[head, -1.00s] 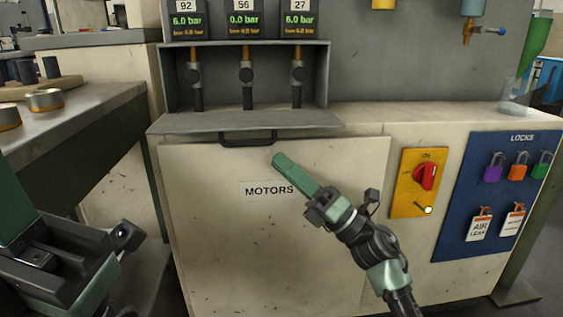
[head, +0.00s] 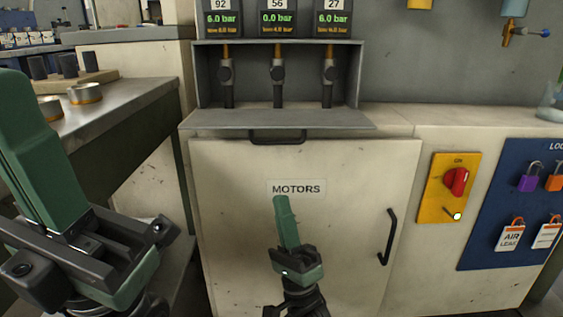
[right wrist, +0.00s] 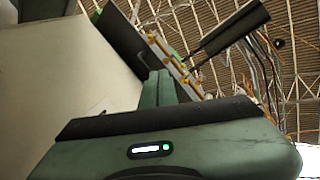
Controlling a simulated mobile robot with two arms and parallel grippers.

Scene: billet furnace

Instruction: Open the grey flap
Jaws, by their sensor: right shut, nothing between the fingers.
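The grey flap (head: 278,119) sticks out almost flat below the front of a grey valve compartment (head: 205,75), above a cream cabinet door. A black bar handle (head: 278,139) shows at its front edge. The compartment is uncovered, with its valves in sight. My right gripper (head: 282,205) is shut and empty in front of the door, below the flap and apart from it. Its green fingers lie together in the right wrist view (right wrist: 158,88). My left gripper (head: 28,100) stands large at the left, away from the flap; I cannot tell how its fingers stand.
The cream door (head: 230,220) carries a MOTORS label (head: 297,188) and a black handle (head: 387,237). A red switch (head: 456,181) and a blue lock board (head: 490,235) are at the right. A metal-topped bench (head: 120,105) stands at the left.

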